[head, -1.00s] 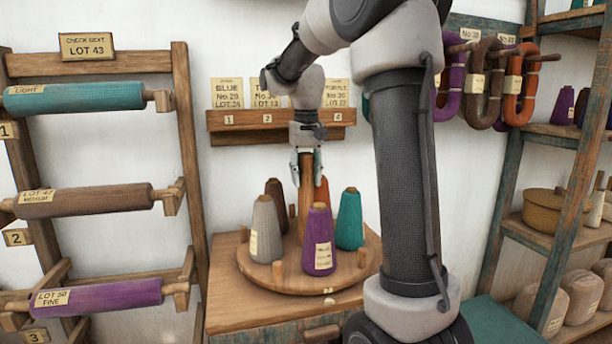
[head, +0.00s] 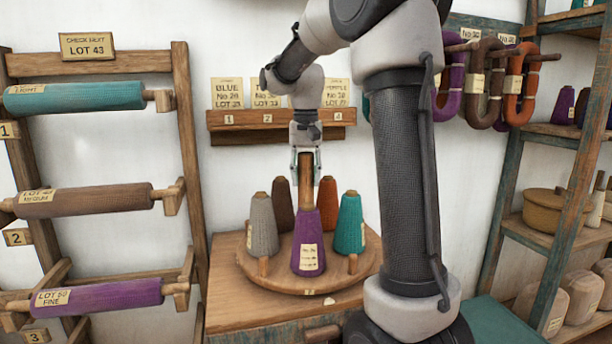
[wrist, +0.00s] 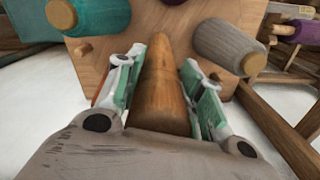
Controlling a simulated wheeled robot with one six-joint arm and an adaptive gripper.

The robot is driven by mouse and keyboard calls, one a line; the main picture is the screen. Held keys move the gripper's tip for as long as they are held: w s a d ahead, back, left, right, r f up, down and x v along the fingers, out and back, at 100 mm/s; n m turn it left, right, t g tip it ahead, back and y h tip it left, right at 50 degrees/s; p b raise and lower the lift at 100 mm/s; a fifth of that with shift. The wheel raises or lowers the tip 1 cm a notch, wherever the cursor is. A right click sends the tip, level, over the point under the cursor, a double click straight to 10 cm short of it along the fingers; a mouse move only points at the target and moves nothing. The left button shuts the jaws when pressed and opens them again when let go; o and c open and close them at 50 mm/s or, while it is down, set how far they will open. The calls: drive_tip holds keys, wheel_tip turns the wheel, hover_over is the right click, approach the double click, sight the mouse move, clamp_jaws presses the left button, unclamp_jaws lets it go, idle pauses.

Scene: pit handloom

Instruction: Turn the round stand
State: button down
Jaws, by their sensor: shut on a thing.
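The round stand (head: 278,282) is a wooden disc on the table with a wooden centre post (head: 306,185). Around the post stand a grey cone (head: 262,230), a dark brown cone (head: 283,205), an orange cone (head: 327,205), a teal cone (head: 350,230) and a purple cone (head: 308,245) at the front. My gripper (head: 306,160) comes down from above and is shut on the top of the post. In the wrist view the post (wrist: 163,85) lies between my fingers. The purple cone hides the post's foot.
A rack with several yarn rollers (head: 85,200) stands at left. A card shelf (head: 270,125) hangs on the wall behind my gripper. Hanging skeins (head: 482,85) and a shelf unit (head: 555,130) are at right. Small pegs (head: 263,266) stick up from the disc.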

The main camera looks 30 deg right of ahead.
drive_tip(key=shift+m, duration=2.9)
drive_tip(key=shift+w+a+m, duration=0.1)
drive_tip(key=shift+w+m, duration=0.05)
drive_tip(key=shift+m, duration=2.85)
drive_tip(key=c, duration=0.9)
unclamp_jaws()
wheel_tip(320, 180, up, 12)
drive_tip(key=shift+r, duration=0.1)
